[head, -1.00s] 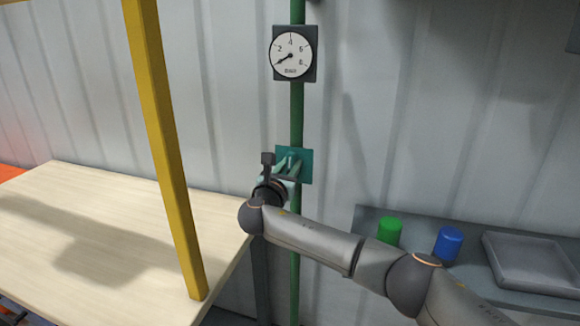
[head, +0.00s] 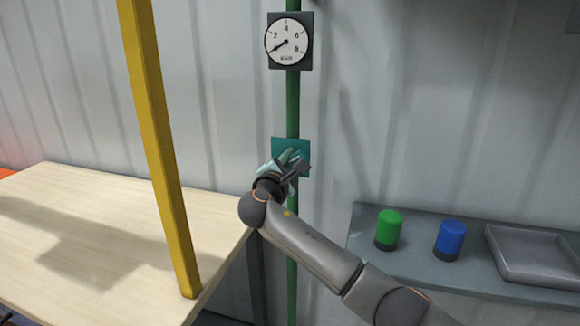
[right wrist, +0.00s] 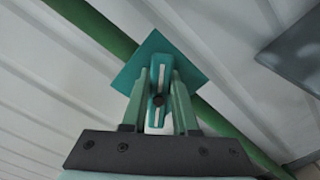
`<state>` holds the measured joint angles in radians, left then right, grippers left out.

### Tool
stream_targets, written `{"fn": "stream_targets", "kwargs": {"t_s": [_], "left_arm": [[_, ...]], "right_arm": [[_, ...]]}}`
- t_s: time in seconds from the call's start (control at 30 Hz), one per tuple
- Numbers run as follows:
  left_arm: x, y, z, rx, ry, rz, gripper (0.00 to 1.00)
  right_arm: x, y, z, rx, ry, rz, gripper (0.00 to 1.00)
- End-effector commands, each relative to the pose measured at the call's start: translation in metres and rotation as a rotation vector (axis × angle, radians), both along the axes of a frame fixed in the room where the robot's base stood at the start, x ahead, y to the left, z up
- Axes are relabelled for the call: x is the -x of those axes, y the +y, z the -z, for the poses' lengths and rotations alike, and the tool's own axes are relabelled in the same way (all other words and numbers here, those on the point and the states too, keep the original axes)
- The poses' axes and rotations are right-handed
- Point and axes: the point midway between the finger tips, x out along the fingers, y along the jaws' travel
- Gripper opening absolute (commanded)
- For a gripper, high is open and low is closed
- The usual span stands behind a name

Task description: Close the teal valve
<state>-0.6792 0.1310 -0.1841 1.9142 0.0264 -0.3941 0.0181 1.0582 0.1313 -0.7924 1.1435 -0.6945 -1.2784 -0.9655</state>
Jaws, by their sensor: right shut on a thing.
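The teal valve has a square plate (head: 303,146) on a green vertical pipe (head: 292,105) in the head view. In the right wrist view its plate (right wrist: 192,68) looks like a diamond, and its teal handle (right wrist: 158,72) has a white stripe. The handle lies slantwise to the pipe. My right gripper (head: 291,158) is at the valve, its wrist rolled. In the right wrist view, its two green fingers (right wrist: 160,85) stand on either side of the handle, shut on it. In the head view the gripper hides most of the handle. My left gripper is not in view.
A gauge (head: 287,41) sits above the valve, its needle low at left. A wooden table (head: 70,220) and a yellow post (head: 158,150) are at left. A grey shelf (head: 410,255) at right holds a green cylinder (head: 389,229), a blue cylinder (head: 450,240) and a grey tray (head: 530,255).

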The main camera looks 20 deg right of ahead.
Motion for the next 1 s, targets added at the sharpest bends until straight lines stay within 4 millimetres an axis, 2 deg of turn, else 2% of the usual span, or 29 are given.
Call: {"fn": "stream_targets", "kwargs": {"t_s": [0.03,0.5,1.0], "left_arm": [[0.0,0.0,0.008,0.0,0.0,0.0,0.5],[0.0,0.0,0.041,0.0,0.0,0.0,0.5],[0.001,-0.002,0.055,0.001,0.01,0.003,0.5]], "right_arm": [[0.0,0.0,0.006,-0.041,-0.025,-0.001,0.0],[0.002,-0.002,0.01,-0.375,-0.252,0.001,0.0],[0.002,-0.002,0.01,-0.53,-0.357,0.0,0.0]]}}
